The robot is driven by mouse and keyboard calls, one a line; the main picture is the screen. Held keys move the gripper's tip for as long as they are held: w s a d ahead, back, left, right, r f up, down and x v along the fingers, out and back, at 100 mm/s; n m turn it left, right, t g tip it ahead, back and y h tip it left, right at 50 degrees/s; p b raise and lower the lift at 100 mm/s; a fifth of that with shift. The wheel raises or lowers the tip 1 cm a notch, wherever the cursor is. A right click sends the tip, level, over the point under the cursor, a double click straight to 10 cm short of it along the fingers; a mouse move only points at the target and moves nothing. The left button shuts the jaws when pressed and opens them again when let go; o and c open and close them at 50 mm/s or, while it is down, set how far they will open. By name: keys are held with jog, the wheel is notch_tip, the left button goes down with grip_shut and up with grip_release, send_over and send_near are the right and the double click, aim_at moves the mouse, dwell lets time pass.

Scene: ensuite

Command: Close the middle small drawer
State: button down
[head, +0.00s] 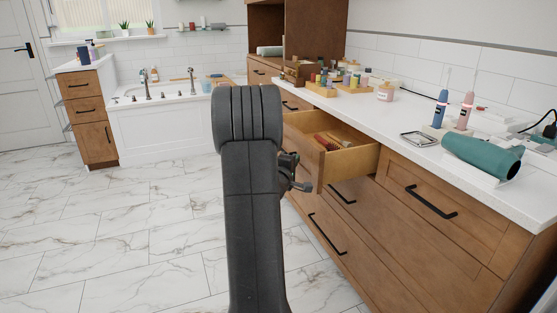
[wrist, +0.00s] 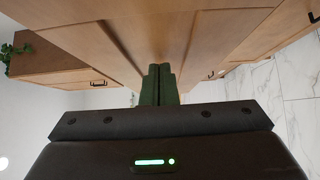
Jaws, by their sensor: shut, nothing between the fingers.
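The middle small drawer (head: 350,163) is pulled out from the long wooden cabinet in the head view. Its open top shows brushes and other small items inside.
The closed drawer at the right has a black handle (head: 431,202). A bathtub (head: 165,125) stands at the back. The marble floor (head: 130,235) at left is clear.

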jog(key=w+d, duration=0.2)
jog(key=d, duration=0.5)
jog(key=w+d+p, duration=0.1)
jog(key=w+d, duration=0.1)
jog(key=d, duration=0.5)
jog(key=w+d, duration=0.2)
jog(key=d, duration=0.5)
jog(key=shift+w+p, duration=0.35)
jog(key=shift+p, duration=0.05)
jog(key=shift+w+d, duration=0.2)
jog(key=shift+d, duration=0.3)
jog(key=shift+r, duration=0.1)
jog(key=shift+d+r, duration=0.1)
jog(key=shift+r, duration=0.05)
